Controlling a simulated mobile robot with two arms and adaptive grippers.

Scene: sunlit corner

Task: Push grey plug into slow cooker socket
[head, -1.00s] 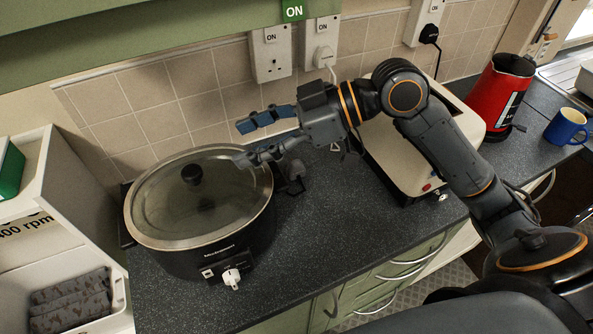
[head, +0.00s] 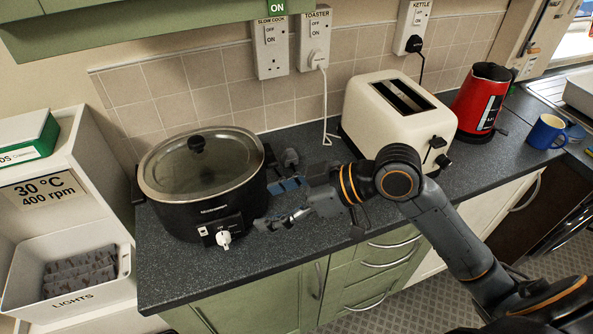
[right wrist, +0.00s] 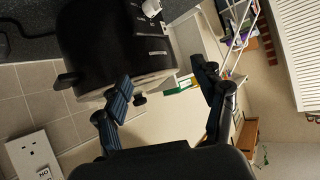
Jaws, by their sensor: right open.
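The grey plug (head: 290,158) lies on the dark worktop against the right side of the black slow cooker (head: 200,212), partly behind my right gripper. The slow cooker socket (head: 271,62), a white wall plate labelled "SLOW COOK", has empty pin holes and an ON/OFF switch. My right gripper (head: 277,205) is open and empty. Its fingers point left toward the cooker's right side, in front of the plug. In the right wrist view the open fingers (right wrist: 162,80) show with the cooker (right wrist: 95,45) beyond; I cannot make out the plug there. My left gripper is not in view.
The toaster socket (head: 314,50) holds a white plug whose cord hangs to the worktop. A cream toaster (head: 385,125), red kettle (head: 480,100) and blue mug (head: 546,132) stand to the right. White shelving (head: 90,180) stands left of the cooker.

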